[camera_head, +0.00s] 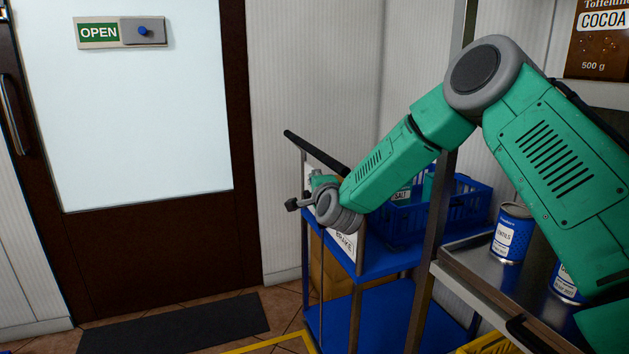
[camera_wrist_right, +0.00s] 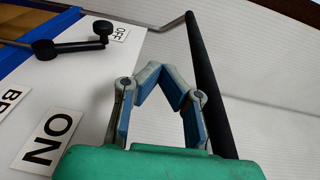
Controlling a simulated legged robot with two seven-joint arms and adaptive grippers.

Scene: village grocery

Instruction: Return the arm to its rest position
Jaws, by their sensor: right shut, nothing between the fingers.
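My right arm, green with grey joints, comes in from the right in the head view and reaches over the blue trolley (camera_head: 384,262). My right gripper (camera_head: 318,181) is at the trolley's handle end, partly hidden by its own wrist. In the wrist view the fingers of the right gripper (camera_wrist_right: 160,72) meet at their tips with nothing between them. The black brake lever (camera_wrist_right: 75,47) lies to their left, apart from them, its knob beside the OFF label (camera_wrist_right: 121,33). The ON label (camera_wrist_right: 47,140) is nearer. My left gripper is not in view.
The trolley's black handle bar (camera_head: 316,153) runs close beside the gripper. A blue crate (camera_head: 468,204) sits on the trolley. A metal shelf (camera_head: 480,268) with blue tins (camera_head: 512,235) stands under the arm. The floor before the door (camera_head: 140,110) holds a dark mat (camera_head: 175,328).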

